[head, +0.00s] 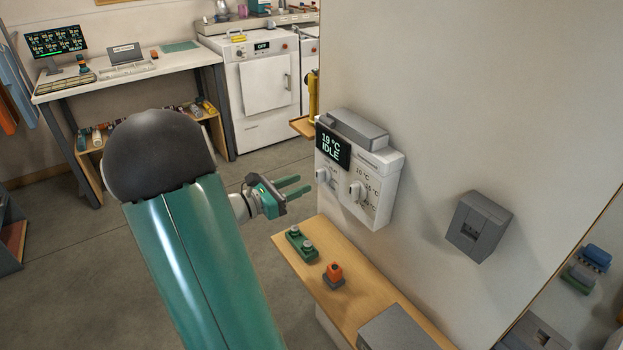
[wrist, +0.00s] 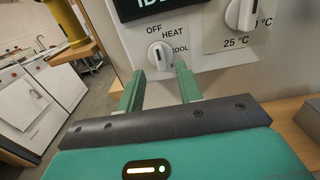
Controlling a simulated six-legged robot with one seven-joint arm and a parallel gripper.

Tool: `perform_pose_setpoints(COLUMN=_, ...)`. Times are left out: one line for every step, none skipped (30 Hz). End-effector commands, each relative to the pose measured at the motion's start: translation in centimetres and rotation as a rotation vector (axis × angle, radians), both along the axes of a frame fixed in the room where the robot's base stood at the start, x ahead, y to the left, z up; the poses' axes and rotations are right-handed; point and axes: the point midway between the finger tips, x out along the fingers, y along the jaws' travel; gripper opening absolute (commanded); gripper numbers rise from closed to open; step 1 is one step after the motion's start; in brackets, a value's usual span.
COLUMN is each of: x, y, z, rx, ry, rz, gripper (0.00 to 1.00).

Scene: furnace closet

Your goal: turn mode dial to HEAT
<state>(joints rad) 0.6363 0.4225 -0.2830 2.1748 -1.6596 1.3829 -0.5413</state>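The mode dial (wrist: 160,55) is a small white round knob below the dark display, with labels OFF, HEAT, COOL and a partly hidden one starting with F around it. Its pointer seems to lean up toward OFF, but it is small. In the head view the mode dial (head: 323,175) is on the left of the white control box (head: 385,172), whose display (head: 332,147) reads 19 °C IDLE. My gripper (head: 294,187) is open and empty, left of the box. In the wrist view the green fingers of my gripper (wrist: 158,68) are spread below and either side of the dial, apparently short of it.
A second white dial (wrist: 240,14) with temperature marks is right of the mode dial. Below the box, a wooden shelf (head: 345,270) carries a green block with knobs (head: 301,244) and an orange button (head: 334,273). A grey box (head: 478,228) is on the wall.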

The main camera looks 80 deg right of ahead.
Motion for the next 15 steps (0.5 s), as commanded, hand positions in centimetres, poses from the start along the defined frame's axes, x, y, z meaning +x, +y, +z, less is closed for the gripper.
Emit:
perform_pose_setpoints(x=-0.8, y=-0.8, z=0.0, rx=0.0, ry=0.0, rz=-0.004, gripper=0.35)
perform_pose_setpoints(x=-1.2, y=-1.2, z=0.0, rx=0.0, ry=0.0, rz=-0.005, gripper=0.35)
perform_pose_setpoints(x=-1.6, y=-1.8, z=0.0, rx=0.0, ry=0.0, rz=-0.003, gripper=0.35)
perform_pose_setpoints(x=-1.9, y=-2.1, z=-0.1, rx=0.001, ry=0.001, rz=-0.003, gripper=0.35)
perform_pose_setpoints(x=-2.1, y=-2.5, z=-0.1, rx=0.001, ry=-0.001, rz=-0.004, gripper=0.35)
perform_pose_setpoints(x=-2.4, y=-2.9, z=0.0, rx=0.0, ry=0.0, rz=-0.003, gripper=0.35)
perform_pose_setpoints(x=-2.6, y=-3.1, z=0.0, rx=0.0, ry=0.0, rz=-0.002, gripper=0.35)
perform_pose_setpoints(x=-2.8, y=-3.3, z=0.0, rx=-0.001, ry=-0.001, rz=-0.002, gripper=0.35)
perform_pose_setpoints(x=-3.0, y=-3.6, z=0.0, rx=-0.001, ry=-0.001, rz=-0.002, gripper=0.35)
perform_pose_setpoints(x=-3.1, y=-3.7, z=0.0, rx=0.0, ry=-0.001, rz=-0.001, gripper=0.35)
perform_pose_setpoints(x=-3.2, y=-3.8, z=0.0, rx=0.0, ry=-0.001, rz=-0.001, gripper=0.35)
perform_pose_setpoints(x=-3.2, y=-3.8, z=0.0, rx=0.0, ry=-0.001, rz=0.0, gripper=0.35)
perform_pose_setpoints(x=-3.3, y=-3.9, z=0.0, rx=0.0, ry=-0.001, rz=0.0, gripper=0.35)
perform_pose_setpoints(x=-3.3, y=-3.9, z=0.0, rx=0.0, ry=-0.001, rz=0.001, gripper=0.35)
perform_pose_setpoints(x=-3.3, y=-3.9, z=0.0, rx=0.0, ry=-0.001, rz=0.001, gripper=0.35)
